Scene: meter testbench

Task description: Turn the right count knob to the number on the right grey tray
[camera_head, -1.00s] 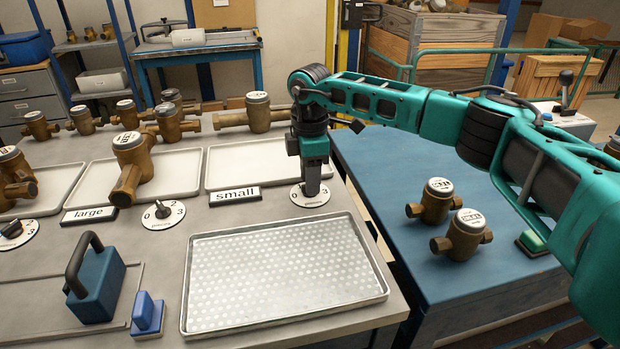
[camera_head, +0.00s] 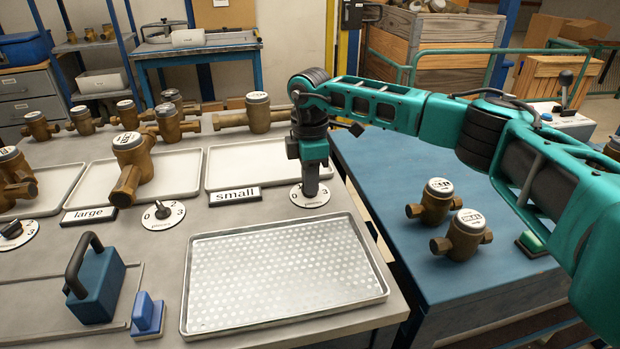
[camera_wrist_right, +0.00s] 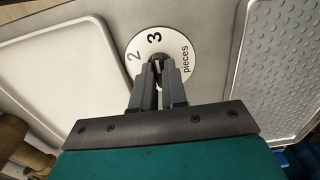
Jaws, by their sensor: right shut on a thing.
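The right count knob's white dial (camera_head: 297,197) lies on the bench in front of the "small" tray. It also shows in the right wrist view (camera_wrist_right: 180,50), with the numbers 2 and 3 and the word "pieces" readable. My right gripper (camera_head: 311,190) points straight down and is shut on the knob at the dial's centre. The fingers hide most of the knob, so its pointer direction cannot be told. The right grey tray (camera_head: 215,172), behind the "small" label (camera_head: 234,196), has a brass meter (camera_head: 259,113) beyond its back edge. My left gripper is not in view.
A perforated metal tray (camera_head: 285,272) lies just in front of the dial. Another count dial (camera_head: 163,215) and the "large" label (camera_head: 89,215) are to the left. Two brass meters (camera_head: 437,202) stand on the blue table to the right, beneath my right arm.

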